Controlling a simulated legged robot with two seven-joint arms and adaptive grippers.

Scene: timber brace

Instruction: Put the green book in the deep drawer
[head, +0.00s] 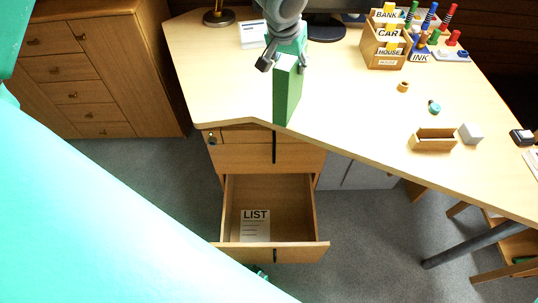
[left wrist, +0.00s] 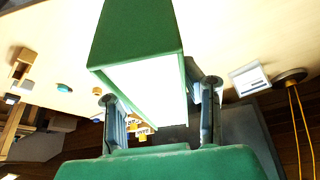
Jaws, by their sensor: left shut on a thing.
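The green book (head: 286,92) is held upright at the desk's front edge in the head view, above the cabinet. My left gripper (head: 281,60) is shut on its upper end. In the left wrist view the book (left wrist: 138,40) sits between the two fingers (left wrist: 160,105), its white page edges facing the camera. The deep drawer (head: 268,206) is pulled open below the desk. A paper marked LIST (head: 255,225) lies inside it, and the rest of its floor looks bare. My right gripper is in neither view.
The desk (head: 225,75) holds a card box (head: 386,48), a small wooden tray (head: 433,140), a grey block (head: 470,133) and small rings. A wooden cabinet (head: 85,70) stands at left.

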